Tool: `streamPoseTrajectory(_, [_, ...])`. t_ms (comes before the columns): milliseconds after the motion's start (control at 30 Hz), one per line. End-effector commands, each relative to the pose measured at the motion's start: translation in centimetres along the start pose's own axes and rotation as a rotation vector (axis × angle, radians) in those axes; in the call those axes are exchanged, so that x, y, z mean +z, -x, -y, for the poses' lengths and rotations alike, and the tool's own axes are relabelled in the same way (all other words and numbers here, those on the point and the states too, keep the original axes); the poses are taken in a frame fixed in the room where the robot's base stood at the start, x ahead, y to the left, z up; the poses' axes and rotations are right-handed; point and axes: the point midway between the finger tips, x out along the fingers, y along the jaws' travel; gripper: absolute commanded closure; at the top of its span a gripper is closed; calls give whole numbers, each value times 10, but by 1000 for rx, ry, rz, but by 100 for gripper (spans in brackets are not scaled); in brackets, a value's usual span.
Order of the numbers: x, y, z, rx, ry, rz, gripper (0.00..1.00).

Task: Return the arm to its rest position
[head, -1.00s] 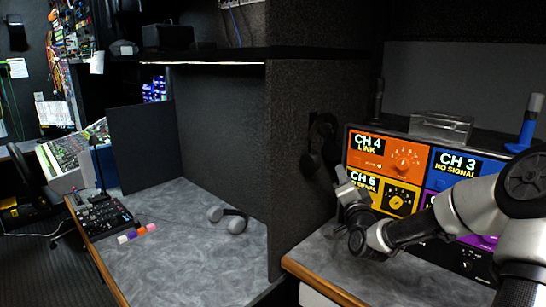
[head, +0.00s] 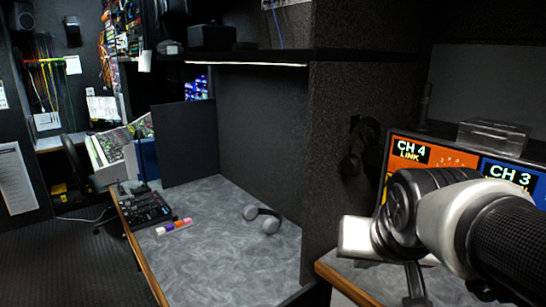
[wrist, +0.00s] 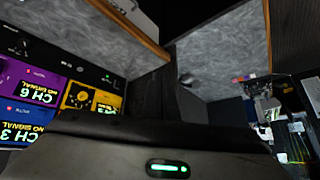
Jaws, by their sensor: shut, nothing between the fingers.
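My arm reaches in from the right edge of the head view, in front of the channel panel (head: 456,162). My gripper (head: 356,238) is at the arm's left end, above the right-hand desk's front part. It is shut and holds nothing. Its fingertips are hard to make out in the head view. In the wrist view a dark housing with a green light fills the bottom, and no fingers show.
A dark partition (head: 335,130) divides the two desks, with dark headphones (head: 360,148) hanging on it. Grey headphones (head: 263,218), coloured markers (head: 174,227) and a black mixer (head: 147,208) lie on the left desk (head: 220,265). A clear box (head: 492,137) sits above the panel.

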Motion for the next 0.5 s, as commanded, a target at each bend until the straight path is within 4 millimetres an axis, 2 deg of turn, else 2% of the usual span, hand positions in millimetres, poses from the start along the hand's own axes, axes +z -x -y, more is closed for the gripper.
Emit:
streamPoseTrajectory(33, [19, 9, 1, -6, 36, 33, 100])
streamPoseTrajectory(200, [83, 33, 1, -30, 159, 164, 100])
streamPoseTrajectory(233, [85, 41, 1, -34, 174, 181, 100])
streamPoseTrajectory(300, [65, 61, 3, -30, 167, 179, 100])
streamPoseTrajectory(500, [33, 101, 6, -29, 164, 178, 100])
